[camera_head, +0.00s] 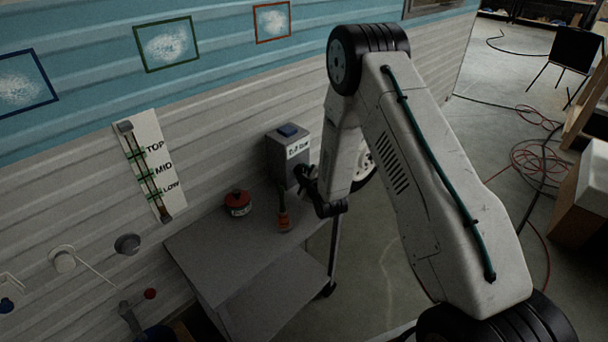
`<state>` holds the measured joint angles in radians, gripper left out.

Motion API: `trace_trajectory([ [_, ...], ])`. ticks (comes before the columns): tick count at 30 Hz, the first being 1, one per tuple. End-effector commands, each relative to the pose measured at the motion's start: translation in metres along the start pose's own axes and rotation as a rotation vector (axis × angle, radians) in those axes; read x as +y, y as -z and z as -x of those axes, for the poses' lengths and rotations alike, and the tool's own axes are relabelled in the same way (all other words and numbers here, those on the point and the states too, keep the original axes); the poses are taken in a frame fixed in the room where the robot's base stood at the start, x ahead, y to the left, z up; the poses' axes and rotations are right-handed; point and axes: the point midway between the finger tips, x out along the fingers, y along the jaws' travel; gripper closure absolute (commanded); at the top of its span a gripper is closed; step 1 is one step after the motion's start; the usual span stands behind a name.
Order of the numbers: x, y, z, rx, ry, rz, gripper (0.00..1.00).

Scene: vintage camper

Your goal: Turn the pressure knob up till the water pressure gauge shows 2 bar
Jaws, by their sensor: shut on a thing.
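A grey box (281,152) with a blue top piece stands at the back of a grey table. A white label or readout on its front (298,148) seems to end in "bar", but its figure is too small to read. My gripper (302,180) is at the lower front of this box, shut on what appears to be the pressure knob. The dark jaws hide the knob, so its turn angle cannot be seen. I cannot make out a separate round pressure dial.
A red-topped pot (238,203) and an orange-handled tool or bottle (284,219) stand on the table (215,245), left of my gripper.

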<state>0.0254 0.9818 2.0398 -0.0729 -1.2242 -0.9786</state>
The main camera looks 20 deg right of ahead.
Motion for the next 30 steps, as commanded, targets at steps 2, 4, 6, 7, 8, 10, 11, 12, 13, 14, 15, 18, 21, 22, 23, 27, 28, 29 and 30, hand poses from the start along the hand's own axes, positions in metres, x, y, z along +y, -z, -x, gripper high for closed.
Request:
trace_trajectory([
  [2,0.0006,-0.0004,0.0002,-0.003,0.013,-0.025,0.86],
  [4,0.0010,-0.0004,0.0002,-0.004,0.029,-0.057,0.86],
  [6,0.0017,-0.0004,0.0001,-0.007,0.048,-0.097,0.86],
  [7,0.0020,-0.0003,0.0001,-0.008,0.058,-0.116,0.86],
  [8,0.0020,-0.0002,0.0001,-0.009,0.069,-0.137,0.86],
  [10,0.0021,-0.0003,0.0001,-0.013,0.096,-0.190,0.86],
  [11,0.0022,-0.0001,0.0001,-0.014,0.108,-0.214,0.86],
  [12,0.0024,-0.0003,0.0001,-0.016,0.125,-0.246,0.86],
  [13,0.0028,-0.0001,0.0001,-0.017,0.138,-0.271,0.86],
  [14,0.0030,-0.0004,0.0001,-0.020,0.151,-0.297,0.86],
  [15,0.0034,-0.0004,0.0001,-0.021,0.167,-0.331,0.86],
  [18,0.0031,-0.0006,0.0002,-0.027,0.212,-0.415,0.86],
  [21,0.0035,-0.0010,0.0003,-0.033,0.256,-0.499,0.86],
  [22,0.0038,-0.0011,0.0002,-0.034,0.268,-0.524,0.86],
  [23,0.0041,-0.0011,0.0001,-0.035,0.280,-0.549,0.86],
  [27,0.0047,-0.0011,-0.0003,-0.042,0.341,-0.668,0.86],
  [28,0.0048,-0.0014,-0.0003,-0.044,0.354,-0.692,0.86],
  [29,0.0048,-0.0016,-0.0002,-0.045,0.368,-0.717,0.86],
  [30,0.0047,-0.0015,-0.0002,-0.047,0.385,-0.751,0.86],
])
